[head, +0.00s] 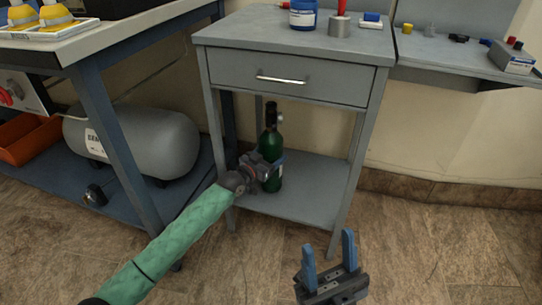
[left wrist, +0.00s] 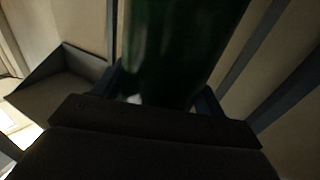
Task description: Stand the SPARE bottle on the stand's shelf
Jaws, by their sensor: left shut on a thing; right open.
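A dark green bottle (head: 269,146) with a black top and a pale fitting at its neck is upright at the lower shelf (head: 310,188) of the grey stand. My left gripper (head: 274,172) is shut around its lower body. In the left wrist view the green bottle (left wrist: 185,50) fills the space between the blue fingers. Its base is partly hidden by my gripper, so I cannot tell whether it touches the shelf. No label is readable. My right gripper (head: 328,262) is open and empty, in front of the stand and low in the head view.
The stand has a drawer (head: 290,78) above the shelf and legs at its corners. A grey tank (head: 135,140) lies under the left bench. The shelf's right part is clear.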

